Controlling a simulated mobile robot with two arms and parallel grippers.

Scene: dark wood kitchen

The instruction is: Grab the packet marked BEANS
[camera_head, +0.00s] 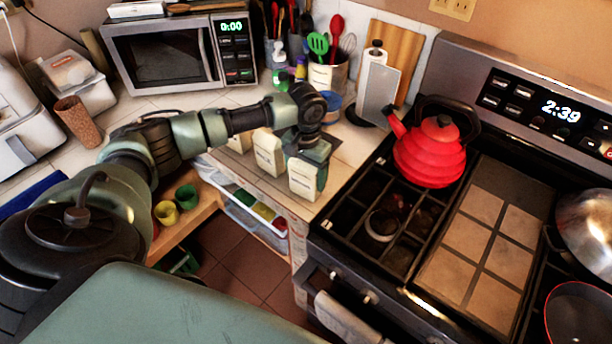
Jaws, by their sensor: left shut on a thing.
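Three cream packets are at the counter's front edge, left of the stove. The rightmost packet (303,180) is in my left gripper (308,160), which is shut on it from above and behind. The middle packet (268,152) stands just to the left, apart from the gripper. The leftmost packet (239,144) is partly hidden behind my left arm. The print on the packets is too small to read, so I cannot tell which is marked BEANS. My right gripper is not in view.
The stove (400,262) with a red kettle (430,152) is to the right. A microwave (180,55) and a utensil holder (328,75) stand behind. Below the counter are a shelf with small cups (186,196) and a clear bin (250,214).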

